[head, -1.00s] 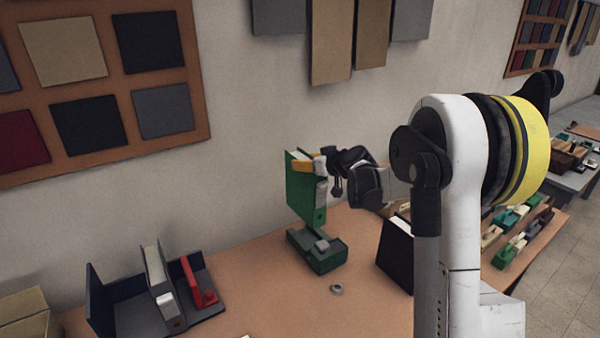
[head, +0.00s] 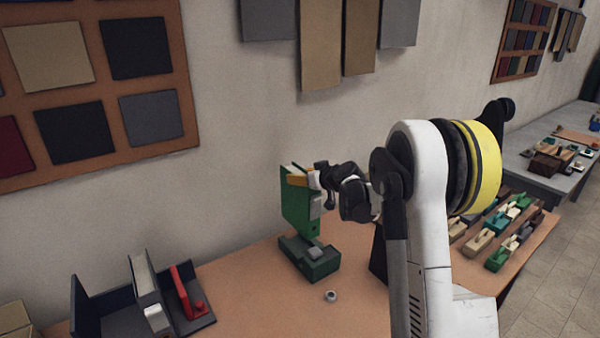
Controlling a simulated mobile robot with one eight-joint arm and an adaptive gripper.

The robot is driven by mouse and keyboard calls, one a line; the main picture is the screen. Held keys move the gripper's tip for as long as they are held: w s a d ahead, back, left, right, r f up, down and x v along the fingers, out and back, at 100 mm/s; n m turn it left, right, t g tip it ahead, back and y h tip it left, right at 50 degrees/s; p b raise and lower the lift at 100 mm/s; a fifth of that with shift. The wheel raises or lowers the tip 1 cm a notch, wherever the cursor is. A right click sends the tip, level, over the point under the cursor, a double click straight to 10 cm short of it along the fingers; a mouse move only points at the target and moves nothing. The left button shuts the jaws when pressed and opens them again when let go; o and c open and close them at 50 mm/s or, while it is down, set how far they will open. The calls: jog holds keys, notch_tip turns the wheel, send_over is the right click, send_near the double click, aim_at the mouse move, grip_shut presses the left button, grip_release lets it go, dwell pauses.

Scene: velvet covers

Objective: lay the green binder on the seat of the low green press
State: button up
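The green binder (head: 296,204) stands upright at the back of the table, above the low green press (head: 309,262). My gripper (head: 314,180) is at the binder's top right edge, with its orange-yellow and dark finger parts against it, and appears shut on it. The binder's lower end is just above or touching the back of the press; I cannot tell which. The press is a low dark green block with a grey part on top. Its seat is partly hidden behind that part and the binder.
A dark blue holder (head: 95,305) with a grey-white binder (head: 147,285) and a red press (head: 188,290) stands at the left. A small grey ring (head: 331,296) lies in front of the green press. A dark upright object (head: 378,252) stands right, partly behind my arm.

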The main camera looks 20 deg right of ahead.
aim_at(315, 204)
jog(key=shift+f+b, duration=2.9)
jog(key=shift+f, duration=1.95)
jog(key=o, duration=1.5)
jog(key=shift+c, duration=0.2)
jog(key=shift+s, duration=0.1)
jog(key=v, duration=1.2)
jog(key=shift+r, duration=0.1)
